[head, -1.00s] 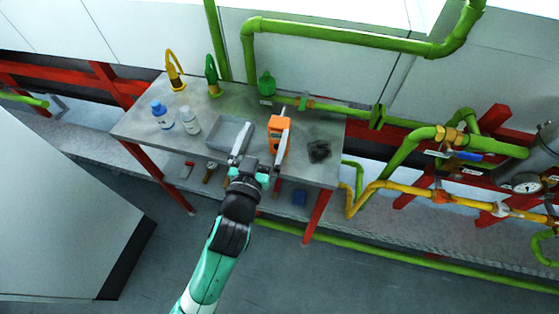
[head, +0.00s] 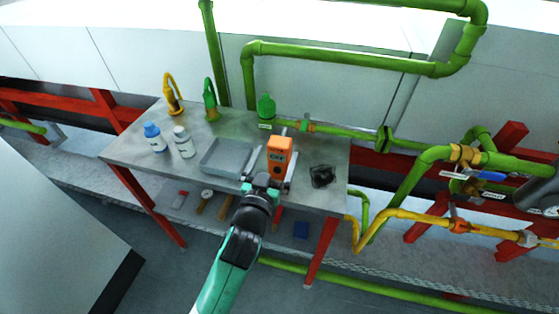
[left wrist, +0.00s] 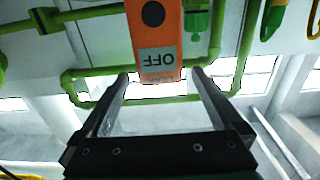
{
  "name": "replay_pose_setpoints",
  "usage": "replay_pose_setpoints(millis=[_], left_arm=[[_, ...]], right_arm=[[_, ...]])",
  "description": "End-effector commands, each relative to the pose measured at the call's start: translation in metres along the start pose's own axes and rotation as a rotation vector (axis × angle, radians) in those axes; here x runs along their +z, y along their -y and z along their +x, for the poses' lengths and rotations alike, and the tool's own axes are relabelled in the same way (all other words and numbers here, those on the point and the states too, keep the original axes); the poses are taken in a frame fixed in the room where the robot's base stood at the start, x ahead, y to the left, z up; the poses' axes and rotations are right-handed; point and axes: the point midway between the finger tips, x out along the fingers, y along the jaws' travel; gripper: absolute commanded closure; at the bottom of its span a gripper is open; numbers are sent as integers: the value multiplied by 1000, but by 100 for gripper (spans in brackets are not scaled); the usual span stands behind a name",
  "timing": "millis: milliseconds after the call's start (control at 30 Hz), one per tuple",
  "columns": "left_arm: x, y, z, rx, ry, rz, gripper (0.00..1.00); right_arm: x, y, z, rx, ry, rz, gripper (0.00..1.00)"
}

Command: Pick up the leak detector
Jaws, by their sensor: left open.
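The leak detector appears to be the orange boxy device (head: 279,152) with a dark round spot, standing upright on the grey table near its front right. My left gripper (head: 268,178) is open and empty just in front of it, low at the table's front edge. In the left wrist view the orange device (left wrist: 157,35) shows upside down with an "OFF" label, beyond the tips of the open left gripper (left wrist: 160,75) and roughly centred between them. I see no contact. My right gripper is not in view.
A grey tray (head: 227,157) sits left of the device, and a crumpled black item (head: 322,176) right of it. Bottles (head: 183,142) stand farther left. The lower shelf holds small tools.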

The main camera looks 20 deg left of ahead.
Motion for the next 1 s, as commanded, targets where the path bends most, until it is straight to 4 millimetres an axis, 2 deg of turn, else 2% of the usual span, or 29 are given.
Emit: replay_pose_setpoints(millis=[100,233,533,1000], left_arm=[[5,0,21,-2,-2,1,0],[3,0,40,-1,-2,1,0],[0,0,46,0,0,0,2],[1,0,46,0,0,0,86]], right_arm=[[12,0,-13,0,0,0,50],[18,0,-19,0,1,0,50],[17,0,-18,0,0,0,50],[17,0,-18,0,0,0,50]])
